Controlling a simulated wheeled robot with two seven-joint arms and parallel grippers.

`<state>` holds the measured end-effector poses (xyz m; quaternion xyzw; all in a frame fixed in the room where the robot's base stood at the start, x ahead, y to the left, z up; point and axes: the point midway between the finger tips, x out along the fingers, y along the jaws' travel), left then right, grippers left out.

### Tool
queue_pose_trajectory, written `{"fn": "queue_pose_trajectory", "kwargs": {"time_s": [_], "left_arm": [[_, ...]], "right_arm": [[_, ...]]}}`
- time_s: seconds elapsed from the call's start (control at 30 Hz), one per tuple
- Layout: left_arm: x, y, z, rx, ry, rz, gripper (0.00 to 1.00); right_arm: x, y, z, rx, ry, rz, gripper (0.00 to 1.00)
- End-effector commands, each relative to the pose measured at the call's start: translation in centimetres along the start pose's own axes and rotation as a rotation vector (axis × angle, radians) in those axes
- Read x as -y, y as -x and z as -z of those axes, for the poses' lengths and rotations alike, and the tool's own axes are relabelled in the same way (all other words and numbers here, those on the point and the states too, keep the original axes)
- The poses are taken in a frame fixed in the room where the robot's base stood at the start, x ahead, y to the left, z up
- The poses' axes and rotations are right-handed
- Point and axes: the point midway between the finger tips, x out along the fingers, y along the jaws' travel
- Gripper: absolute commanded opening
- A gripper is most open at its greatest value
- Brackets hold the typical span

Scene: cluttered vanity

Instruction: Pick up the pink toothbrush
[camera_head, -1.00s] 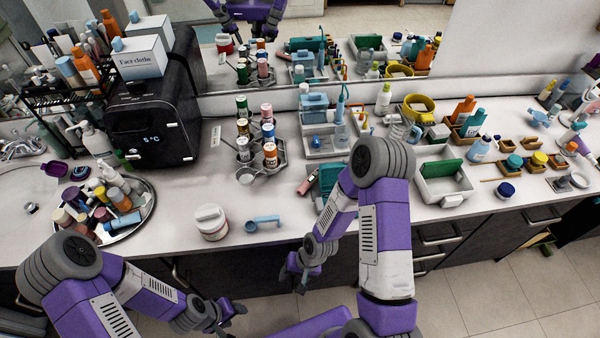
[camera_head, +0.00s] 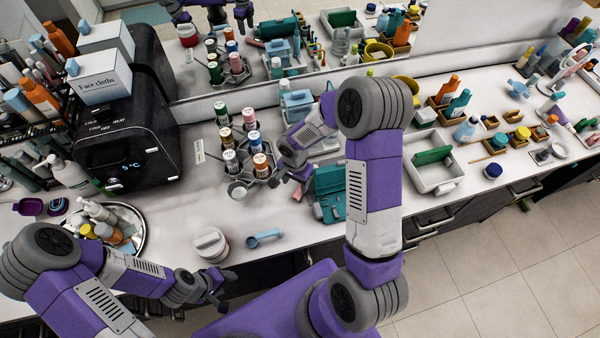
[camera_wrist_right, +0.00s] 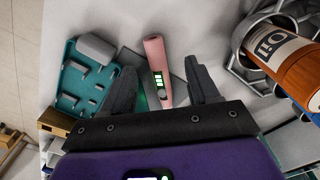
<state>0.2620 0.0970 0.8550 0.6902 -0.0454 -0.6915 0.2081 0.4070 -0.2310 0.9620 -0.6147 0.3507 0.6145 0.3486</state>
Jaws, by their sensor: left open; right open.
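The pink toothbrush (camera_wrist_right: 155,56) lies on the white counter in the right wrist view. It has a green-lit panel and a grey button. It runs between the two dark fingers of my right gripper (camera_wrist_right: 160,74), which is open with a finger on each side; I cannot tell whether either touches it. In the head view a small part of the pink toothbrush (camera_head: 298,193) shows below my right gripper (camera_head: 289,179). My left gripper (camera_head: 220,290) is open and empty, low in front of the counter edge.
A teal case (camera_head: 331,205) lies right beside the toothbrush. A hexagonal rack (camera_head: 237,167) of bottles stands close on the other side; one orange bottle (camera_wrist_right: 290,55) looms in the wrist view. A white jar (camera_head: 210,243) and a blue scoop (camera_head: 264,238) lie nearer the front edge.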

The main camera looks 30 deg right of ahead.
Motion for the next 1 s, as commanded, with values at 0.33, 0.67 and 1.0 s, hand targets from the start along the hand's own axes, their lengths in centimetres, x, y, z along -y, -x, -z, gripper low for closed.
{"fn": "queue_pose_trajectory", "kwargs": {"time_s": [0.33,0.67,1.0], "left_arm": [[-0.2,0.5,0.0,0.000,0.000,0.000,0.55],[-0.1,0.4,0.0,0.000,0.000,0.000,0.55],[-0.1,0.4,0.0,0.000,0.000,0.000,0.55]], "right_arm": [[-0.4,-4.4,0.6,0.005,0.000,-0.003,0.60],[-0.3,-6.7,0.7,0.002,0.000,0.001,0.60],[-0.3,-6.7,0.7,0.002,0.001,0.001,0.28]]}}
